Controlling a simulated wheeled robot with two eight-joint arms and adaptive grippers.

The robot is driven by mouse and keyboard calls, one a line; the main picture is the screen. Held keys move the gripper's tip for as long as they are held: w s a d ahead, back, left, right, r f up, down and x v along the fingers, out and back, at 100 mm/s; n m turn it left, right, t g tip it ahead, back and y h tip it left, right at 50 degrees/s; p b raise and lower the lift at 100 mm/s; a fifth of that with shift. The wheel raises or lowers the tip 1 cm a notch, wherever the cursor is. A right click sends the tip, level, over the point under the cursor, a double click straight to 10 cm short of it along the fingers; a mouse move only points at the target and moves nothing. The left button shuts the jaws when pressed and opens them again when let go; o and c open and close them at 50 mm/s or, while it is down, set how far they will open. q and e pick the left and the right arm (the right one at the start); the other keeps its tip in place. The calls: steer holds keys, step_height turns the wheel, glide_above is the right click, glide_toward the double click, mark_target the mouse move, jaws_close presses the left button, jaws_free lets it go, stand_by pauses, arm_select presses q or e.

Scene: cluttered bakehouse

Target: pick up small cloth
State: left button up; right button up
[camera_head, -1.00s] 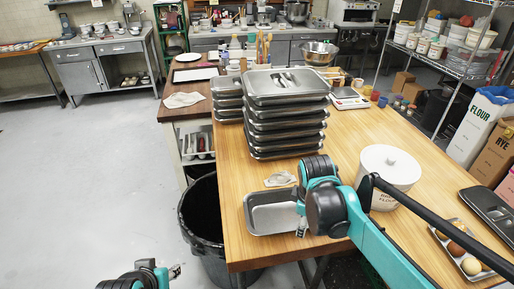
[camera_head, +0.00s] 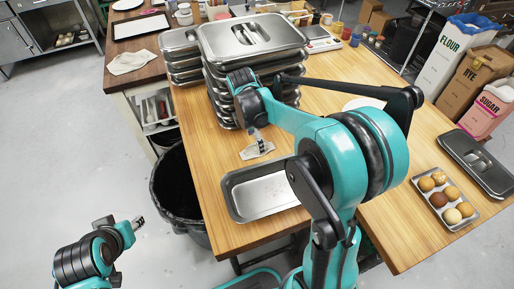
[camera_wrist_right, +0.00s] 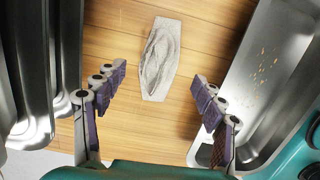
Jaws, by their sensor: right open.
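In the right wrist view the cloth (camera_wrist_right: 161,58) lies flat and whole, ahead of and between the fingers. My right gripper (camera_head: 260,139) is over the cloth, fingers pointing down; its fingers (camera_wrist_right: 160,84) are open with nothing between them.
The pan stack (camera_head: 243,52) stands close behind the cloth. The shallow metal tray (camera_head: 238,205) is close in front. A black bin (camera_head: 170,190) stands left of the table. Another cloth (camera_head: 130,62) lies on the dark counter.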

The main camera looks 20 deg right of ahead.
steer(key=f, duration=0.1)
steer(key=f+b, duration=0.1)
steer(key=f, duration=0.1)
steer(key=shift+d+f, duration=0.3)
steer(key=shift+d, duration=0.05)
steer(key=c, duration=1.3)
steer(key=shift+r, duration=0.2)
steer(key=shift+r, duration=0.3)
steer(key=r+p, duration=0.1)
steer(key=r, duration=0.1)
steer(key=r+p, duration=0.1)
steer(key=r, duration=0.1)
steer(key=shift+s+d, duration=0.2)
steer(key=s+d+r+p, duration=0.1)
steer(key=s+d+r, duration=0.1)
steer(key=s+d+r+p, duration=0.1)
steer(key=s+d+r, duration=0.1)
steer(key=s+d, duration=0.1)
steer(key=s+d+r+p, duration=0.1)
steer(key=s+d+r, duration=0.1)
steer(key=s, duration=0.1)
steer(key=shift+s+d+r, duration=0.1)
steer(key=shift+s+d, duration=0.05)
steer(key=shift+d, duration=0.05)
